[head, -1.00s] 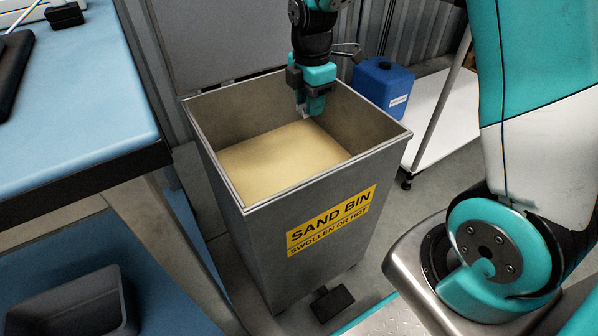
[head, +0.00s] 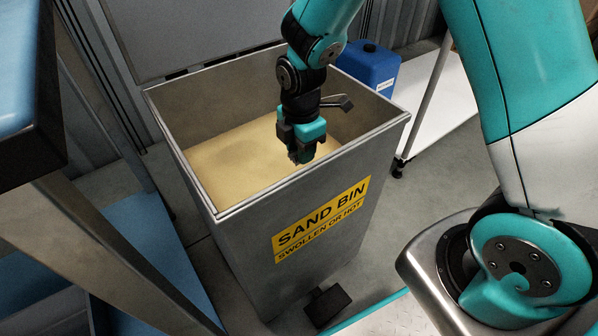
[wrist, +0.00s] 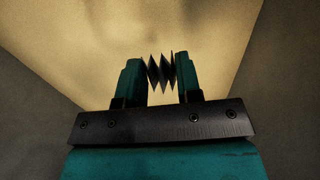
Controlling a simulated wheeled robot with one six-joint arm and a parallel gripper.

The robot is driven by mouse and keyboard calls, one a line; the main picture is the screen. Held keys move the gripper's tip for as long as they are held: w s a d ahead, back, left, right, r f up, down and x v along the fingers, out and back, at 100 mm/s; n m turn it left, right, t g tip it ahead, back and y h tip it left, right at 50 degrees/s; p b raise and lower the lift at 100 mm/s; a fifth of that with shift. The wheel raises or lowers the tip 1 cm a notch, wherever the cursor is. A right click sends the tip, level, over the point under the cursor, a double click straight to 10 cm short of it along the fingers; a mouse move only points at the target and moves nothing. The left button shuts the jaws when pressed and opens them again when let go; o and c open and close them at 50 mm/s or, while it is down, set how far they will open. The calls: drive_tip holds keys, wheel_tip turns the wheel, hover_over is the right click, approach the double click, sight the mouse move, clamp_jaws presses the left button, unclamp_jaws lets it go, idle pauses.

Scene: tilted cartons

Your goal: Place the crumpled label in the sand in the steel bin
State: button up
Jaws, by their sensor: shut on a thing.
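The steel bin (head: 235,225) stands open with its lid raised, marked "SAND BIN, SWOLLEN OR HOT" in yellow. Pale sand (head: 232,160) fills its lower part; the sand also shows in the wrist view (wrist: 160,25). My gripper (head: 301,155) points down inside the bin's opening, near the front right wall and above the sand. In the wrist view it is shut on the crumpled label (wrist: 161,72), a dark, zigzag-folded piece between the two fingers. In the head view the label is too small and dark to make out clearly.
A blue jug (head: 368,68) stands on a white shelf (head: 440,110) behind the bin at right. A blue-topped table (head: 20,70) with a metal leg is close on the left. The bin's walls and rim surround my gripper. A dark pedal (head: 327,303) sits at the bin's foot.

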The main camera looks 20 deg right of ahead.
drive_tip(key=shift+f+b, duration=0.9)
drive_tip(key=shift+f, duration=1.8)
drive_tip(key=shift+f, duration=0.2)
drive_tip(key=o, duration=0.9)
drive_tip(key=shift+r, duration=0.15)
wheel_tip(320, 180, up, 12)
drive_tip(key=p, duration=0.5)
drive_tip(key=shift+a+r, duration=0.1)
drive_tip(key=shift+r, duration=0.05)
drive_tip(key=s+a+r+m+y, duration=0.2)
drive_tip(key=s+a+r+m, duration=0.1)
drive_tip(key=s+r+m, duration=0.3)
drive_tip(key=s+a+r+m+y, duration=0.2)
drive_tip(key=s+a+r+m, duration=0.1)
drive_tip(key=s+r+m, duration=0.4)
drive_tip(key=s+r, duration=0.3)
drive_tip(key=s, duration=0.4)
drive_tip(key=shift+r, duration=0.15)
